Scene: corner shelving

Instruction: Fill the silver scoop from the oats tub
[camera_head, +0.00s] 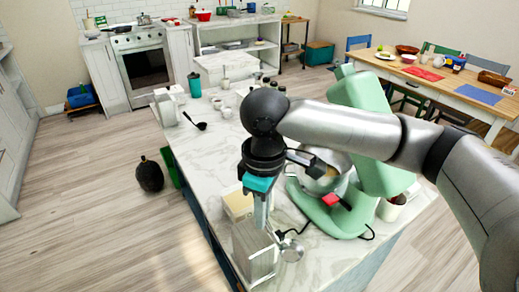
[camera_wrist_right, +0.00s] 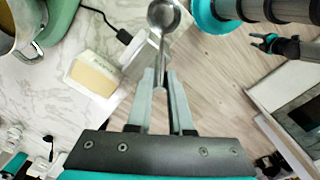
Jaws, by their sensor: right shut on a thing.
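My right gripper (camera_head: 262,222) is shut on the silver scoop (camera_head: 291,250) and holds it by the handle at the near end of the island. In the right wrist view the scoop (camera_wrist_right: 163,14) points away from the fingertips (camera_wrist_right: 160,78), and its round bowl looks empty. A pale, clear-walled container (camera_head: 256,262) stands right below the gripper and looks like the oats tub. Its contents are hard to make out. The scoop's bowl shows to the right of this container. My left gripper is not in the head view.
A green stand mixer (camera_head: 352,195) with a steel bowl (camera_head: 325,172) stands close on the right. A yellow block in a white dish (camera_head: 238,204) is behind the container. The marble top's left middle is clear.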

